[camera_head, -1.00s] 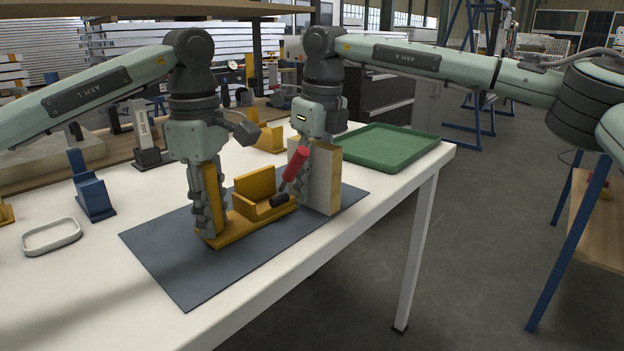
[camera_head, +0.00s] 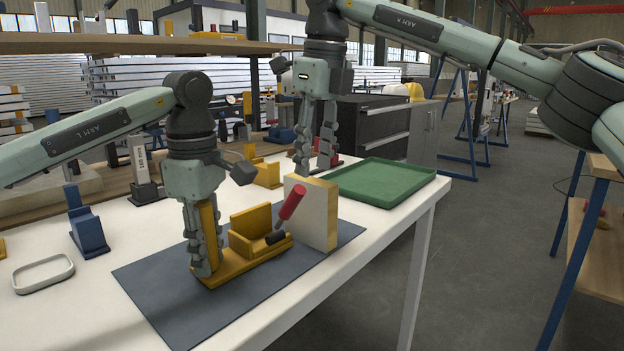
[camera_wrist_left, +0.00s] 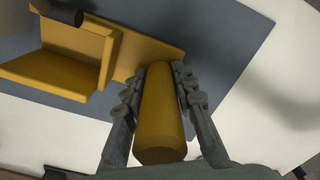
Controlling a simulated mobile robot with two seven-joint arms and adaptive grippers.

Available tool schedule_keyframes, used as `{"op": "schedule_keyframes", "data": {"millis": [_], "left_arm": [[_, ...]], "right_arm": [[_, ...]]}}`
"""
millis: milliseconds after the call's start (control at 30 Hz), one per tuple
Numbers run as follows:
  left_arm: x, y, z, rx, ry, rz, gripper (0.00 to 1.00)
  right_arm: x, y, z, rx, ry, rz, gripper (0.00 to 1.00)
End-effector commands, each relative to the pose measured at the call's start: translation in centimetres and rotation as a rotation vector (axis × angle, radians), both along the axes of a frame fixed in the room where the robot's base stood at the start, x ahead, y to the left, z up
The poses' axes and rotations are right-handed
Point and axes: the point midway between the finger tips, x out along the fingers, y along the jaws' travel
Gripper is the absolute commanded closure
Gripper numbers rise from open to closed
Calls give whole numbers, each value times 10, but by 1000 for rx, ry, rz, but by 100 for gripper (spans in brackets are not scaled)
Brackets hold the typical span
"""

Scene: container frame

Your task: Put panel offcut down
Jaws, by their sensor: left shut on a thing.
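The panel offcut (camera_head: 312,213), a pale board with yellow-brown edges, stands upright on the dark mat, beside the yellow fixture (camera_head: 240,262). My right gripper (camera_head: 313,168) is open and empty, above and behind the offcut's top edge, apparently apart from it. My left gripper (camera_head: 205,268) is shut on the fixture's upright yellow post (camera_wrist_left: 160,120), whose rounded end shows between the fingers in the left wrist view. A red handle (camera_head: 291,203) with a black end leans between the fixture's cradle and the offcut; its lower contact is unclear.
The dark mat (camera_head: 160,300) lies on the white table (camera_head: 75,320). A green tray (camera_head: 380,182) lies behind the offcut at right. The table's front edge is close to the mat.

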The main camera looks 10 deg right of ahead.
Motion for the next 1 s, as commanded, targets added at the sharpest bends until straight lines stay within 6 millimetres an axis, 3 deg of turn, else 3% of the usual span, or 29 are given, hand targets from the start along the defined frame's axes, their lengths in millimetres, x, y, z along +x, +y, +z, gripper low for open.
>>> {"op": "schedule_keyframes", "data": {"millis": [33, 167, 467, 700, 833, 1000], "left_arm": [[0, 0, 1, 0, -1, 0, 100], [0, 0, 1, 0, -1, 0, 100], [0, 0, 1, 0, -1, 0, 100], [0, 0, 1, 0, -1, 0, 100], [0, 0, 1, 0, -1, 0, 100], [0, 0, 1, 0, -1, 0, 100]], "right_arm": [[0, 0, 3, 0, 1, -8, 55], [0, 0, 5, 4, 16, -108, 39], [4, 1, 4, 15, 95, -799, 2], [7, 0, 6, 15, 127, -1330, 0], [7, -1, 7, 16, 132, -1493, 0], [8, -2, -4, 14, 133, -1570, 0]]}}
